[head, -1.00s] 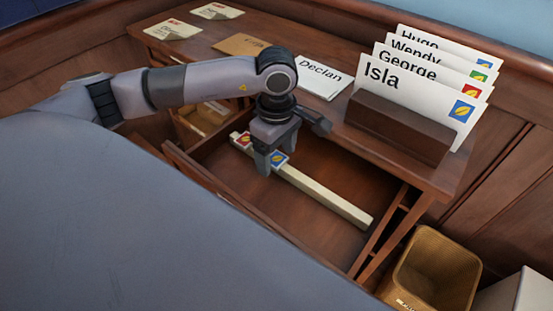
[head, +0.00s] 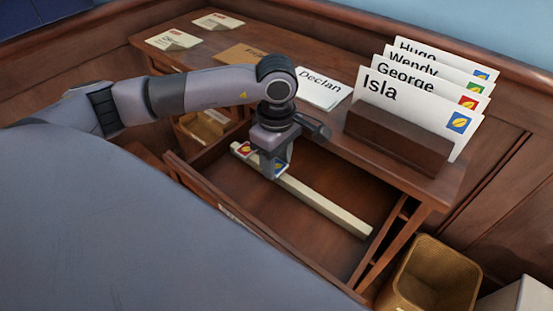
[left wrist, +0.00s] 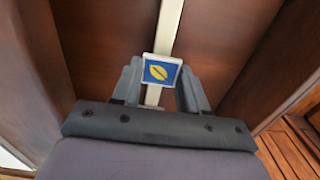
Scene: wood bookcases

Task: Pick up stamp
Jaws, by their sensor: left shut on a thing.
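A blue stamp with a yellow leaf shape (left wrist: 161,72) sits between the two fingers of my left gripper (left wrist: 160,84) in the left wrist view. In the head view my left gripper (head: 270,166) points down into the open drawer and is shut on this stamp (head: 281,170), which its finger partly hides. The stamp is at the pale strip (head: 318,204) in the drawer; I cannot tell whether they still touch. A red stamp (head: 244,149) is on the far left end of the strip. My right gripper is not in view.
The desk top bears a wooden holder (head: 397,138) with several named envelopes, a Declan envelope (head: 320,88) and flat cards at the left. A wicker bin (head: 434,275) stands at the lower right.

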